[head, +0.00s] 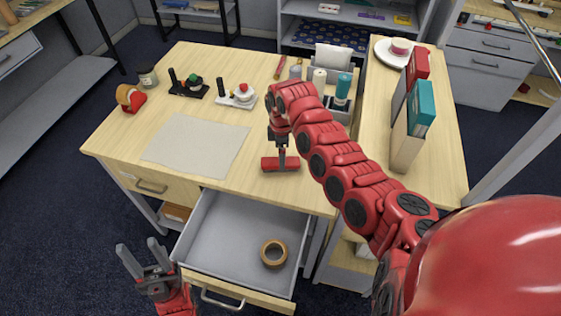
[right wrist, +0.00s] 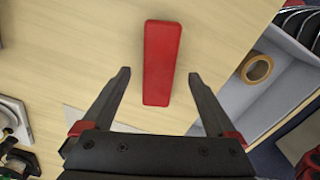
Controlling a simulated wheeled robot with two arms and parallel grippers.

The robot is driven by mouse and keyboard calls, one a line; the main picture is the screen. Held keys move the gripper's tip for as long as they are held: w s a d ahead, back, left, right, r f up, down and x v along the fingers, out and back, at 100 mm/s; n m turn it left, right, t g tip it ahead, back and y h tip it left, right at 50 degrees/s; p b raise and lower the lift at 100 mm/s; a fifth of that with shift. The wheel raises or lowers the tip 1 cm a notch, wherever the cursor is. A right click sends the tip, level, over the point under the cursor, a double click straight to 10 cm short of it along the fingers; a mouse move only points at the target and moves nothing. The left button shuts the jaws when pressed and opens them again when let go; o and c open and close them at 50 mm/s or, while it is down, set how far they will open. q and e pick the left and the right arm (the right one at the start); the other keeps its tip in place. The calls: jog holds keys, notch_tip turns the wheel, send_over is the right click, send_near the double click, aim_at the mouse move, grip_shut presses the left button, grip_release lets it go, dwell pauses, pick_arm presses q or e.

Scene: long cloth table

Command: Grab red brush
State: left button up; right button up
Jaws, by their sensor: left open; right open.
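The red brush (head: 279,164) is a red block lying on the wooden desktop near its front edge, just behind the open drawer. In the right wrist view the brush (right wrist: 159,45) lies lengthwise, its near end between the two open fingers without visible contact. My right gripper (head: 281,143) is open and points down over the brush; its fingers partly cover the brush in the head view. It also shows in the right wrist view (right wrist: 158,76). My left gripper (head: 146,262) is open and empty, in front of the desk to the left of the drawer.
The open drawer (head: 208,215) holds a brown tape roll (head: 273,254). A grey sheet (head: 195,144) lies left of the brush. A tape dispenser (head: 131,98), a jar (head: 147,76) and two small devices stand behind. Binders (head: 421,105) stand on the right desk.

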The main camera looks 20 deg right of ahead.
jog(key=shift+w+a+f+p, duration=0.1)
jog(key=shift+f+p, duration=0.4)
jog(key=shift+f, duration=1.5)
grip_shut()
jog(key=shift+r, duration=0.1)
